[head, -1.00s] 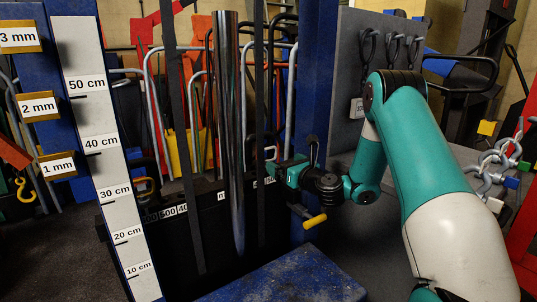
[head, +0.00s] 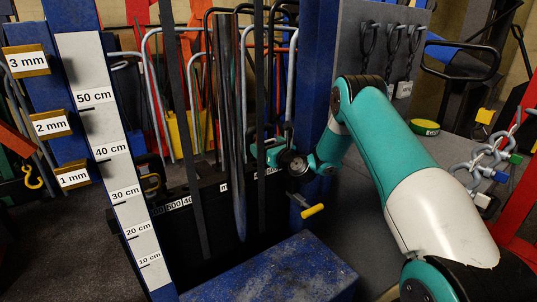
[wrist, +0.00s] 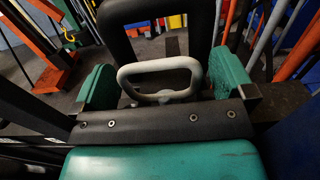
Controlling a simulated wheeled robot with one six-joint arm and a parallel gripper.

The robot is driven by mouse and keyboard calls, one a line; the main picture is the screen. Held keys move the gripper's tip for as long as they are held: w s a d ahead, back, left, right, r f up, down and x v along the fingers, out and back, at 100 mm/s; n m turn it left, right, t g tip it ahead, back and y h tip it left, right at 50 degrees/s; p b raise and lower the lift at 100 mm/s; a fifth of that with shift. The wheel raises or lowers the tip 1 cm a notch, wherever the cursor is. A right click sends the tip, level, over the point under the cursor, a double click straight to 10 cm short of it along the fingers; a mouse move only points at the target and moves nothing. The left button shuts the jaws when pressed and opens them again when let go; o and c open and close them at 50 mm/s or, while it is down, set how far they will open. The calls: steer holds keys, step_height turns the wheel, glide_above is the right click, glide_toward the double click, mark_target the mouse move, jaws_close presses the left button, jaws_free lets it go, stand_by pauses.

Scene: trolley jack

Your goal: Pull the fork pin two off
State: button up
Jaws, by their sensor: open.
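My gripper (head: 266,155) is at the dark fork carriage (head: 222,215), beside the blue mast column. In the wrist view its two green fingers stand wide apart, and the gripper (wrist: 164,80) has a pale grey loop handle (wrist: 160,68) between them. This handle looks like fork pin two. I see gaps on both sides of it, so it is not gripped. The pin's shaft is hidden, and in the head view my gripper covers the handle.
A black loop frame (wrist: 214,28) rises behind the pale handle. A yellow-handled lever (head: 312,211) sticks out below my wrist. A blue block (head: 275,275) stands in front of the carriage. A white height scale (head: 104,130) stands left, and chains and shackles (head: 480,160) lie right.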

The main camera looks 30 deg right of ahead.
steer(key=shift+c, duration=0.2)
steer(key=c, duration=0.9)
steer(key=shift+r+p, duration=3.65)
steer(key=shift+r, duration=0.4)
steer(key=shift+r+p, duration=2.3)
steer(key=shift+r, duration=0.25)
